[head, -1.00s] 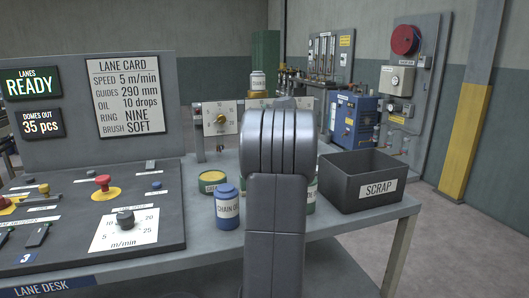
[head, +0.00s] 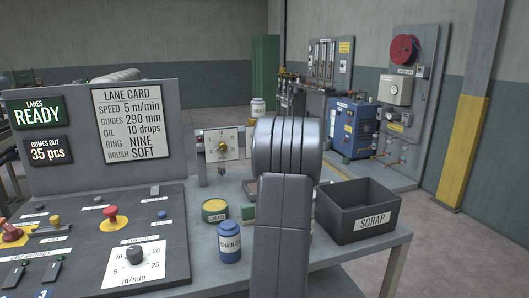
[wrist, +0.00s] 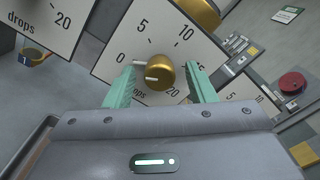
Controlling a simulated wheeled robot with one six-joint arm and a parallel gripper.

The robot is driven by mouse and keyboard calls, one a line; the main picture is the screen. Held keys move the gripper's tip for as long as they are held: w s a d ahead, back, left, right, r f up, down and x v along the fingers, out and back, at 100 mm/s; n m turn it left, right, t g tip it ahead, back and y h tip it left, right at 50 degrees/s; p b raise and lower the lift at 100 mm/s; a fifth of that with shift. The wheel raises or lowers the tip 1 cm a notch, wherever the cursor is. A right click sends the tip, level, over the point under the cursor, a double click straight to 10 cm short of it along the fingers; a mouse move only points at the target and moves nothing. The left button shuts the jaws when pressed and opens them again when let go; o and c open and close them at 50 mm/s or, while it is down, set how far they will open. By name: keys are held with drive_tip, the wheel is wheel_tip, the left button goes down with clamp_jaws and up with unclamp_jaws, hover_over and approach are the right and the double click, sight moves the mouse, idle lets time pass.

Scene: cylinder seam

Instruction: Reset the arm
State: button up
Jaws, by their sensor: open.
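My gripper (wrist: 160,88) shows in the wrist view with two pale green fingers spread apart and nothing clamped between them. A gold knob (wrist: 163,72) on a white drops dial (wrist: 112,62) appears in the gap between the fingers. Pale marks lie on the knob's left side, towards the 0. I cannot tell how far the fingertips are from the dial face. In the head view my grey arm stands in front of the bench's middle, and its links hide my gripper.
Other dials (wrist: 45,25) flank this one. In the head view, a dial plate (head: 221,147), a chain lube can (head: 229,243), a yellow-topped tin (head: 215,210) and a SCRAP bin (head: 357,210) surround my arm. The control desk (head: 90,245) is at left. Open floor lies right of the bench.

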drive_tip(key=m+p, duration=0.2)
drive_tip(key=p, duration=0.1)
drive_tip(key=shift+m+p, duration=0.3)
drive_tip(key=shift+p, duration=0.1)
idle(0.4)
